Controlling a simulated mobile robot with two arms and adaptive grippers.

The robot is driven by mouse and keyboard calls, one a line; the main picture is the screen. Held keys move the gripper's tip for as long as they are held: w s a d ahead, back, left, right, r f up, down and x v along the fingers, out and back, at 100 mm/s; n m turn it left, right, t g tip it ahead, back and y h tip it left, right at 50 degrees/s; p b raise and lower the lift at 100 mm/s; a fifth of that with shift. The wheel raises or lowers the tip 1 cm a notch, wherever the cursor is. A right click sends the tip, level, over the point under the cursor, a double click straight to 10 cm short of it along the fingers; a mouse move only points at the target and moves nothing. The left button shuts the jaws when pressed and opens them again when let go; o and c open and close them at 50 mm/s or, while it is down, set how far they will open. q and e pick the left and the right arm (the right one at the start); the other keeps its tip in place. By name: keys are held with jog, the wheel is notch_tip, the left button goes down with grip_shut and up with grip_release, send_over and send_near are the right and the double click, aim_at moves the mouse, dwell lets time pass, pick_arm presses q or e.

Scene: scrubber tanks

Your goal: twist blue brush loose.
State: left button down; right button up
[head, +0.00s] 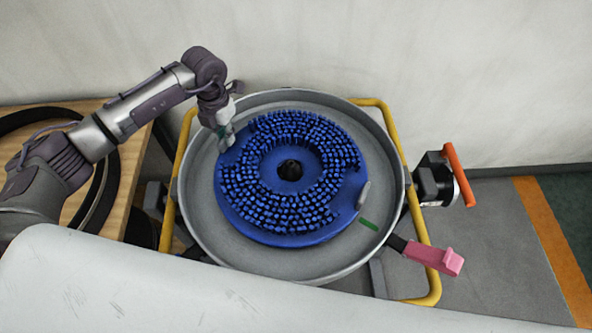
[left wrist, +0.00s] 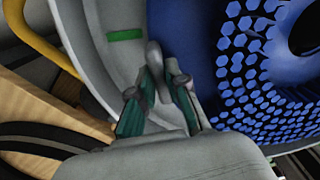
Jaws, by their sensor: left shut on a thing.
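The blue brush (head: 290,240) is a round disc with rings of blue bristles and a dark centre hole. It lies bristles up in a round grey pan (head: 210,232). My left gripper (head: 226,140) is at the brush's upper left rim, shut on a grey tab. In the left wrist view, my left gripper (left wrist: 160,98) has its fingers around this grey tab (left wrist: 155,56) at the edge of the blue brush (left wrist: 188,60). A second grey tab (head: 363,194) shows at the brush's right edge. My right gripper is not in view.
A green mark (head: 369,224) is on the pan at the right; a green mark (left wrist: 125,35) also shows beside the held tab. A yellow tube frame (head: 434,285) surrounds the pan. A pink lever (head: 436,258) and an orange handle (head: 458,173) stick out right. A wooden table (head: 128,170) stands left.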

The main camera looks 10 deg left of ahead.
aim_at(219, 145)
pick_arm(q)
jog(key=shift+s+a, duration=0.1)
jog(key=shift+a, duration=0.05)
jog(key=shift+s+a+n+p, duration=0.15)
jog(key=shift+s+n+p, duration=0.6)
jog(key=shift+s, duration=0.55)
jog(key=shift+s+n, duration=0.1)
jog(key=shift+n, duration=0.15)
jog(key=shift+s+n+p, duration=0.8)
jog(key=shift+s+p, duration=0.25)
jog(key=shift+s, duration=0.3)
jog(key=shift+s+n+p, duration=0.4)
jog(key=shift+s+p, duration=0.05)
jog(key=shift+s, duration=0.25)
jog(key=c, duration=1.1)
grip_release()
